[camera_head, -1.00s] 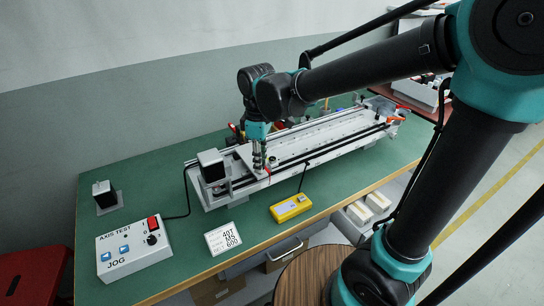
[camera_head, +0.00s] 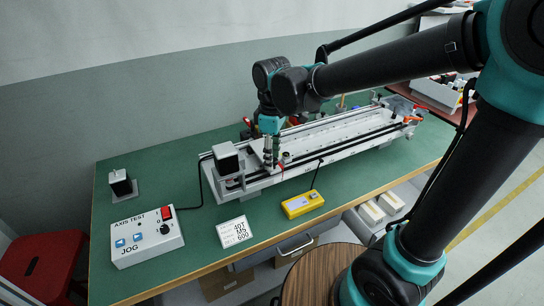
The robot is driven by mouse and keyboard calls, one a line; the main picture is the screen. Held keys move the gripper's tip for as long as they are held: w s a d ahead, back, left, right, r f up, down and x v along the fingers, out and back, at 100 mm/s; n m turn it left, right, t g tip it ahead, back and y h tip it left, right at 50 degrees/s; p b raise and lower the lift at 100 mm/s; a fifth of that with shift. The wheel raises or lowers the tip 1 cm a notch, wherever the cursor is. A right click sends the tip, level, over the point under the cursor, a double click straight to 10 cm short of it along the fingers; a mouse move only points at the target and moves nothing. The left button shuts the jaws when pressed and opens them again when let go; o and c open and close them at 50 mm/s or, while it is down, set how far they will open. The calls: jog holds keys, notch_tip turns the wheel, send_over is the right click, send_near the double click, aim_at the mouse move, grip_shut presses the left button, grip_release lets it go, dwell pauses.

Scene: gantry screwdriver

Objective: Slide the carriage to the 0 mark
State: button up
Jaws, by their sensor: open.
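The linear axis (camera_head: 345,146) lies across the green bench, with a grey motor block (camera_head: 226,160) at its left end. The carriage (camera_head: 258,147) is near that left end, partly hidden by my gripper. A small red pointer (camera_head: 281,170) shows at the carriage's front edge. My gripper (camera_head: 270,158) points down at the carriage, its fingers open around or beside a small upright part there; I cannot tell which, nor whether they touch it. The scale's marks, including the 0, are too small to read.
A jog box (camera_head: 147,238) with blue buttons and a red switch stands at the front left. A white label card (camera_head: 233,232) and a yellow meter (camera_head: 302,203) lie in front of the axis. A small grey block (camera_head: 120,183) stands at the back left. Bare bench surrounds them.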

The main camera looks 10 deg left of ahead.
notch_tip(320, 180, up, 12)
jog(key=shift+f, duration=0.15)
dwell(0.3)
jog(key=s+d+f+m+t, duration=0.1)
jog(key=d+f+m+t, duration=0.1)
jog(key=d+f+m, duration=0.6)
jog(key=s+d+f+m+t, duration=0.2)
jog(key=d+f+m, duration=0.6)
jog(key=d+f, duration=0.6)
jog(key=d, duration=0.7)
jog(key=shift+f, duration=0.25)
jog(key=shift+d, duration=0.1)
